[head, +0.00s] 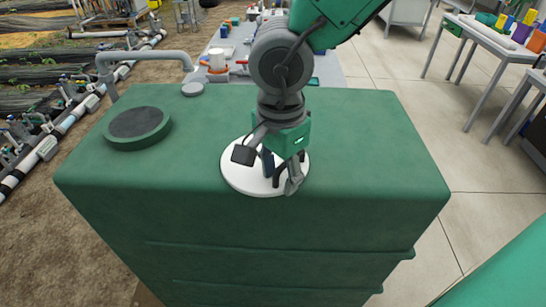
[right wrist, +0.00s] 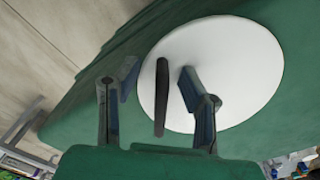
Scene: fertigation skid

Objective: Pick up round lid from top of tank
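The round white lid (head: 240,180) lies flat on top of the green tank (head: 370,150), near its front edge. In the right wrist view the lid (right wrist: 235,60) has a dark bar handle (right wrist: 161,97) across it. My right gripper (head: 281,178) points down over the lid. In the right wrist view the same right gripper (right wrist: 158,75) is open, with one finger on each side of the handle and gaps visible between. The arm hides the far part of the lid in the head view. My left gripper is not in view.
A green round cap (head: 138,127) with a dark top sits at the tank's left. A grey bent pipe (head: 145,57) rises at the back left. A workbench (head: 235,35) with containers stands behind the tank, and tables (head: 490,35) stand at the right. The tank top right of the lid is clear.

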